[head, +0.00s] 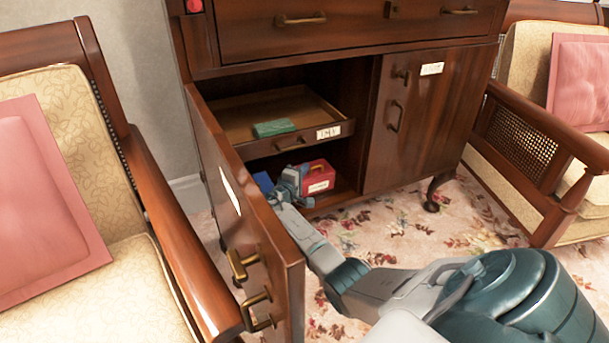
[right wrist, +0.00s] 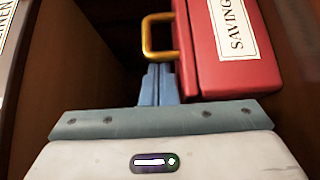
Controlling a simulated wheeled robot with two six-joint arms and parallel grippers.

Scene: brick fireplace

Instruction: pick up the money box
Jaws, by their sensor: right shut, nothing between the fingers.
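The money box is a red box (head: 319,177) with a white label, on the lower floor of the open cabinet. In the right wrist view the red box (right wrist: 232,50) fills the upper right, with part of its label reading "SAVING" and a gold handle (right wrist: 148,36) on its left side. My right gripper (head: 296,172) is inside the cabinet, just left of the box. In the wrist view its blue fingertips (right wrist: 162,70) are together and empty, at the lower end of the handle and close beside the box. Whether they touch it I cannot tell. My left gripper is out of view.
The cabinet's left door (head: 232,185) stands open beside my right arm. A labelled wooden drawer (head: 250,150) with a green item (head: 274,128) is above the box. A blue item (head: 263,182) shows at left. The right door (head: 425,125) is shut; armchairs flank the cabinet.

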